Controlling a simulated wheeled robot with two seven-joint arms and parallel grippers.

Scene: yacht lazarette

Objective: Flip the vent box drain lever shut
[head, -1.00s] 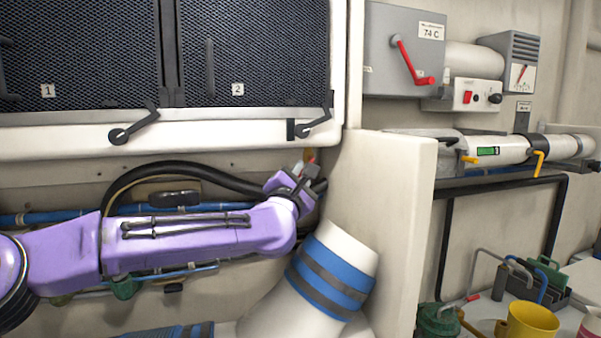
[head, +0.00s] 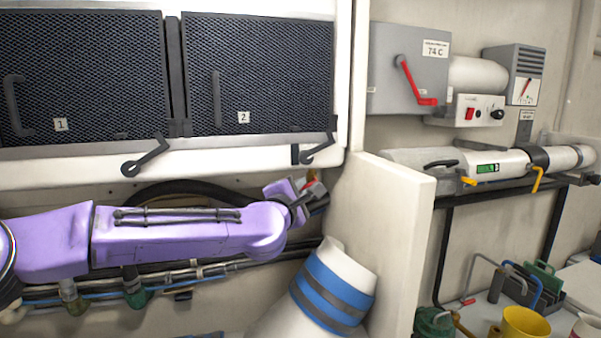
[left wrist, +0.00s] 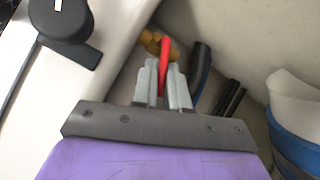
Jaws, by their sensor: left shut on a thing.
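The vent box (head: 225,145) is the white housing with two dark mesh panels, numbered 1 and 2. A small red lever (left wrist: 165,50) shows in the left wrist view, with a yellow brass-coloured fitting (left wrist: 150,40) behind it. My left gripper (left wrist: 163,85) is shut on the red lever, which stands up between its pale fingers. In the head view, my left gripper (head: 312,190) is below the box's lower right corner. There the lever (head: 309,179) shows only as a bit of red, mostly hidden by the gripper. My right gripper is in neither view.
Black latches (head: 318,148) hang at the box's lower edge, close above my gripper. A white partition (head: 385,230) stands just right of it. A white duct with blue bands (head: 322,297) is below. Hoses and pipes run behind my forearm.

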